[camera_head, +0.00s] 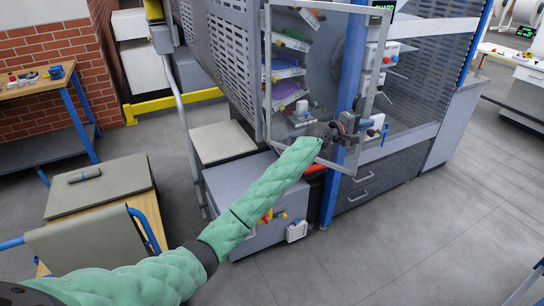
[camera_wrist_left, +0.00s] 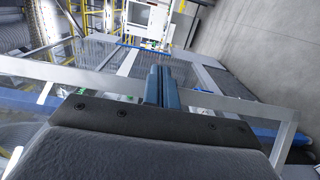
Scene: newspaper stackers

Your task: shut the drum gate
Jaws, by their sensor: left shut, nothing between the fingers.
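The drum gate (camera_head: 268,85) is a clear panel in a grey metal frame on the front of the machine in the head view. It seems to stand at an angle, out from the opening; shelves show through it. Its grey frame (camera_wrist_left: 225,102) crosses the left wrist view. My left gripper (camera_head: 358,122) is at the lower right part of the gate, close to the frame. Its fingers (camera_wrist_left: 162,85) are shut together with nothing between them. I cannot tell whether they touch the frame. My right gripper is not in view.
A blue post (camera_head: 348,75) with a control box (camera_head: 376,55) stands beside the gate. A grey cabinet (camera_head: 222,182) is below it. A workbench (camera_head: 110,180) stands at the left. The floor (camera_head: 430,235) at the lower right is clear.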

